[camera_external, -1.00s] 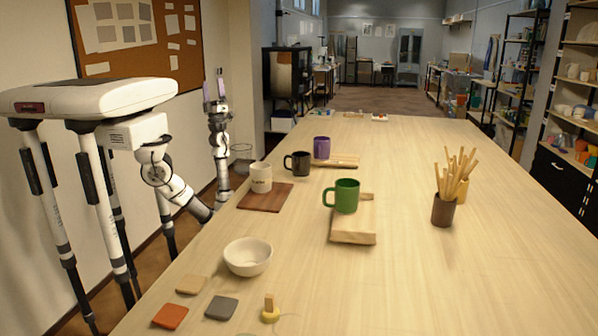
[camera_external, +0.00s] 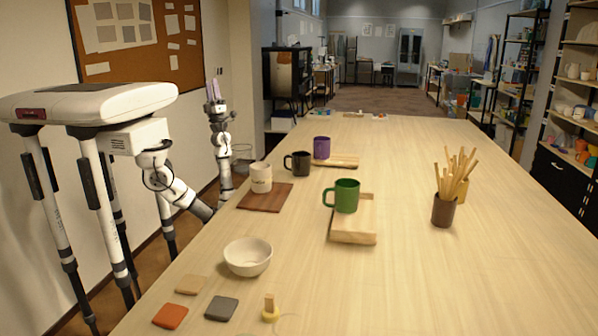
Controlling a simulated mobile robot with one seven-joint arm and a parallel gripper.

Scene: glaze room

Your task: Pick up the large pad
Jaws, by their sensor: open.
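Several flat pieces could be a pad; I cannot tell for sure which is the large one. The widest is a reddish-brown flat square (camera_external: 262,203) under a white mug (camera_external: 261,177), near the table's left edge. Three small flat squares lie at the front left: tan (camera_external: 192,285), orange-red (camera_external: 170,316) and grey (camera_external: 221,308). My gripper (camera_external: 214,90) is open and empty, fingers pointing up, raised left of the table, away from all of these pieces.
A white bowl (camera_external: 248,257) stands between the small squares and the brown square. A green mug (camera_external: 346,194) sits on a pale wooden block (camera_external: 353,238). Black (camera_external: 298,163) and purple (camera_external: 322,147) mugs stand behind. A brown cup (camera_external: 443,211) holds sticks. The table's right side is mostly clear.

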